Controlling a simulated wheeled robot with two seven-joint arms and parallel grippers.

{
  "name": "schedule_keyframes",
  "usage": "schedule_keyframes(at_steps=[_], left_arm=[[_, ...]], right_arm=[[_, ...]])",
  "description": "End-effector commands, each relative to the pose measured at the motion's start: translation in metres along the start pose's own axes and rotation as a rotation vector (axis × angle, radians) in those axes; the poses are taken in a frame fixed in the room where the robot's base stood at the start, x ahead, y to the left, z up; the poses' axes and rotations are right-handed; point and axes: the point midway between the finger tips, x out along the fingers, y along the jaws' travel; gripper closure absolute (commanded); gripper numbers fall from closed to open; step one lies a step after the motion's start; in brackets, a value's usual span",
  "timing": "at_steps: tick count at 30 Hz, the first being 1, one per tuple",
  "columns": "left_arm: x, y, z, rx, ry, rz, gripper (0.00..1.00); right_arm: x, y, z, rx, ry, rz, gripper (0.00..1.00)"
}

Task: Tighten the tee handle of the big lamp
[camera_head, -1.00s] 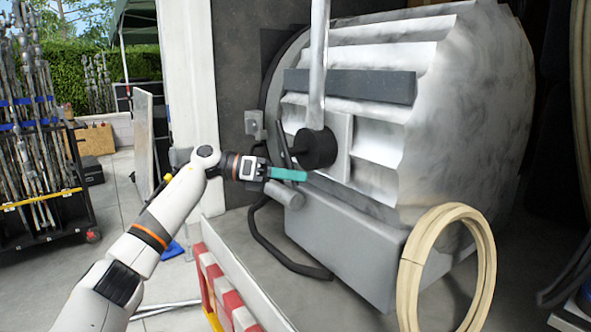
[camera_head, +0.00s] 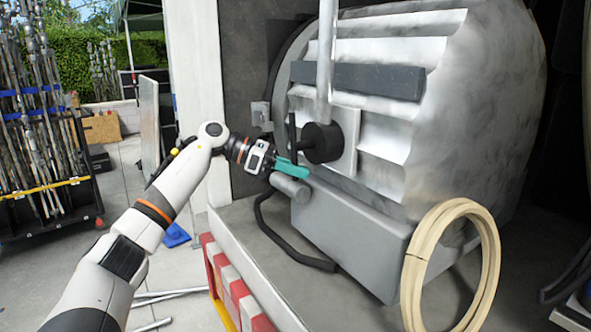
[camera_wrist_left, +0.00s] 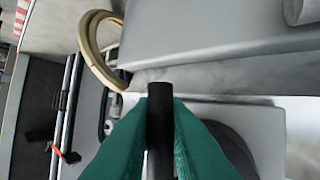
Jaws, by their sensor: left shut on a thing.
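The big lamp (camera_head: 475,110) is a large silver ribbed housing lying on the truck bed. Its black round hub (camera_head: 323,143) sits at the foot of a vertical metal pole on the lamp's near side. The tee handle (camera_head: 292,132) is a thin dark bar standing nearly upright just left of the hub. My left gripper (camera_head: 298,171) has teal fingers at the lower end of this bar. In the left wrist view the black tee handle (camera_wrist_left: 160,125) lies between the teal fingers, which are shut on it. The fingers hide part of the bar. My right gripper is not in view.
A coiled cream hose (camera_head: 412,270) stands on the truck bed at the front right. A grey box (camera_head: 350,235) and a black cable (camera_head: 268,228) lie below the lamp. A red-and-white striped edge (camera_head: 228,290) borders the bed. A cart of poles (camera_head: 40,165) stands far left.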

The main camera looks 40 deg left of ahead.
Motion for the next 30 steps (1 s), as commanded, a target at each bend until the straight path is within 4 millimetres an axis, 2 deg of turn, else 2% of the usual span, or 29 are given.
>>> schedule_keyframes(at_steps=[5,6,9,10,20,23,30], left_arm=[[0.000,0.000,0.000,-0.001,0.000,0.000,1.00],[0.000,0.000,0.000,-0.001,0.000,0.000,0.83],[0.000,0.000,0.000,-0.001,0.000,0.000,0.67],[0.000,0.000,0.000,-0.001,0.000,0.000,0.65],[-0.004,0.000,0.000,-0.001,0.001,0.000,0.65],[-0.015,-0.001,0.001,-0.001,0.002,-0.002,0.65],[-0.065,-0.001,0.001,-0.002,0.004,-0.004,0.65]], right_arm=[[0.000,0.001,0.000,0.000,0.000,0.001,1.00],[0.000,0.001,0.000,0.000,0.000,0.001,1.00],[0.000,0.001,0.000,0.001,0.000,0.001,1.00],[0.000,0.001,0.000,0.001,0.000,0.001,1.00],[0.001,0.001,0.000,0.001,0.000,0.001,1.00],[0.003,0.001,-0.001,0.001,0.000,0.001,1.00],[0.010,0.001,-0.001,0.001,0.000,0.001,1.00]])
